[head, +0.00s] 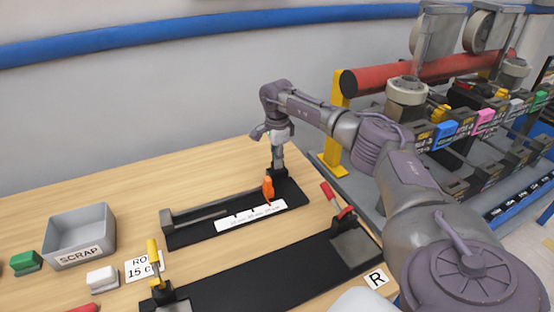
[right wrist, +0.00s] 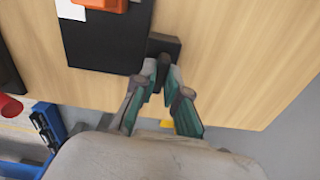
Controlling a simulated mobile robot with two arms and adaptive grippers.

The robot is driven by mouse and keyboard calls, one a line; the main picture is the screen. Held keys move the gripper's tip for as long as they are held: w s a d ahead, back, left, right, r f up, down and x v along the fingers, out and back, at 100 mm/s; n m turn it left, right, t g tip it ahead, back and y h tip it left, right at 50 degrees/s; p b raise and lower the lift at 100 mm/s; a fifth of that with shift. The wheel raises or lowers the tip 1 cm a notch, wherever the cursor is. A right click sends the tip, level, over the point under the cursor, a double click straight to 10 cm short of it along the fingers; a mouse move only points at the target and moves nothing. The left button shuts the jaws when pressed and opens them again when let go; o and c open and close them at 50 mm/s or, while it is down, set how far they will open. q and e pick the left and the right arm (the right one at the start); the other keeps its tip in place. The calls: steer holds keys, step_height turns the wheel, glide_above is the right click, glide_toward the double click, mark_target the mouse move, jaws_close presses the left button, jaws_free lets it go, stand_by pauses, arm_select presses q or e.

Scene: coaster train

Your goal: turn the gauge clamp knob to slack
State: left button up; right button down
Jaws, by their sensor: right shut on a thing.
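The length gauge is a black base (head: 180,238) with a grey rail and a white scale strip (head: 250,216) on the wooden table. An orange piece (head: 268,188) stands near its right end, and it also shows at the top of the right wrist view (right wrist: 102,4). My right gripper (head: 278,168) points down at the right end of the gauge. In the right wrist view my right gripper (right wrist: 163,82) is shut on the dark clamp knob (right wrist: 163,68), in front of a black block (right wrist: 166,44). The knob's turn angle cannot be told. My left gripper is out of view.
A long black fixture (head: 260,280) with a red handle (head: 330,193) and a yellow handle (head: 153,252) lies in front of the gauge. A grey SCRAP bin (head: 80,235) and green (head: 26,262) and white (head: 102,279) blocks stand left. Racks with coloured bins are beyond the table's right edge.

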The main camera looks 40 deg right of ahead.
stand_by(0.5)
steer(key=c, duration=1.2)
jaws_free()
steer(key=shift+r, duration=0.1)
step_height(320, 180, up, 12)
steer(key=shift+d, duration=0.1)
